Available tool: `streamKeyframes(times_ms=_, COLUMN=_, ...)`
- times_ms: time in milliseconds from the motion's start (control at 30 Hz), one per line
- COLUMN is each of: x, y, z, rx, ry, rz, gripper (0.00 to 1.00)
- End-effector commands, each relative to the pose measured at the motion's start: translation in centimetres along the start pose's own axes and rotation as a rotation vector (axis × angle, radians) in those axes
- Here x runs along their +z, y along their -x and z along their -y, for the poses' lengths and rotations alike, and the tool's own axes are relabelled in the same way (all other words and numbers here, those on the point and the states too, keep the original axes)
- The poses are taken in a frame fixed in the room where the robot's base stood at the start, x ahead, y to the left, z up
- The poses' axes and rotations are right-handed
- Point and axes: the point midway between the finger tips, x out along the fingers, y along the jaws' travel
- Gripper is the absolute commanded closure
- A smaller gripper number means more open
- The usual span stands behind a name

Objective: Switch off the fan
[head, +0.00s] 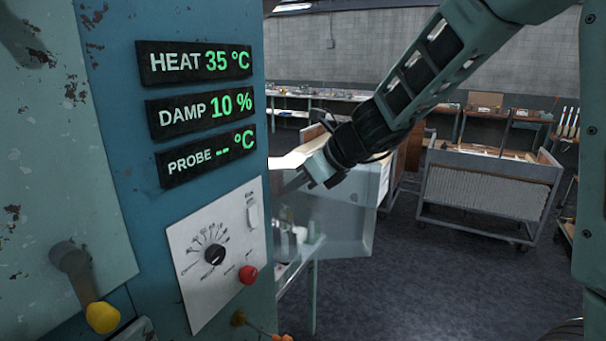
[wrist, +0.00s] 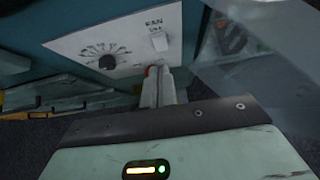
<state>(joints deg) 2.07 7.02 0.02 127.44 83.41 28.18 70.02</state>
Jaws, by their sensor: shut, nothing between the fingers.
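The fan switch (head: 253,216) is a small white rocker at the upper right of the white control panel (head: 187,240) on the blue cabinet. In the wrist view the switch (wrist: 159,41) sits under the word FAN. Which way it is tipped I cannot tell. My gripper (head: 277,182) is at the cabinet's right edge, above and right of the switch in the head view. In the wrist view my gripper (wrist: 160,72) is shut and empty, its fingertips just below the switch in the picture. Contact cannot be made out.
A black dial (head: 215,254) and a red button (head: 248,274) share the panel; the fingers partly cover the button in the wrist view. A yellow-ended handle (head: 102,316) sticks out at lower left. A clear pane (head: 340,232) stands right of the cabinet. A cart (head: 490,190) stands behind.

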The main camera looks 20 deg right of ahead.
Motion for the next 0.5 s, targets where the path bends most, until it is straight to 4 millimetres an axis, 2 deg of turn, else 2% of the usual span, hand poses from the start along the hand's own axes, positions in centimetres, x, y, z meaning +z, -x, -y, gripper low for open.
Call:
streamKeyframes(times_ms=33, x=0.3, y=0.8, z=0.0, rx=-0.002, ry=0.001, rz=0.002, gripper=1.0)
streamKeyframes(times_ms=200, x=0.4, y=1.9, z=0.0, rx=0.0, ry=0.001, rz=0.001, gripper=1.0)
streamKeyframes(times_ms=500, x=0.4, y=2.0, z=0.0, rx=0.001, ry=0.0, rz=0.0, gripper=1.0)
